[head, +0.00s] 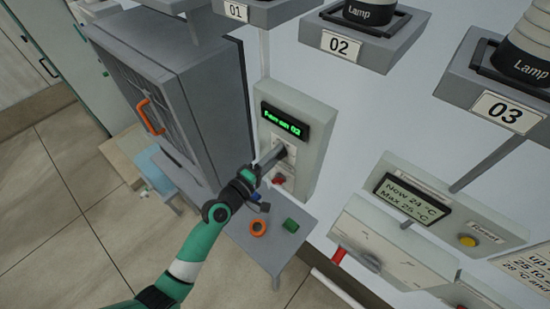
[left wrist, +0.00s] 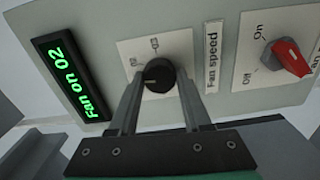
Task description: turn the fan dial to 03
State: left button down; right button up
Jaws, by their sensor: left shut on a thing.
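The fan dial (left wrist: 159,75) is a black round knob with a pale pointer mark on a white plate, beside a "Fan speed" label (left wrist: 212,58). My left gripper (left wrist: 157,88) is shut on the dial, with one finger at each side of it. In the head view the left gripper (head: 270,158) reaches the front of the grey control box (head: 313,140) and partly hides the dial. The green display (left wrist: 70,78) reads "Fan on 02". My right gripper is not in view.
A red switch (left wrist: 288,57) with On and Off marks sits beside the dial. A grey cabinet with an orange handle (head: 150,117) stands left. Lamps hang above on the right.

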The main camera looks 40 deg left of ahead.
pick_arm(q)
jog(key=shift+d+m+b, duration=0.1)
jog(key=shift+m+b, duration=4.45)
jog(key=shift+m, duration=3.85)
jog(key=shift+c, duration=1.7)
grip_release()
jog(key=shift+r, duration=0.1)
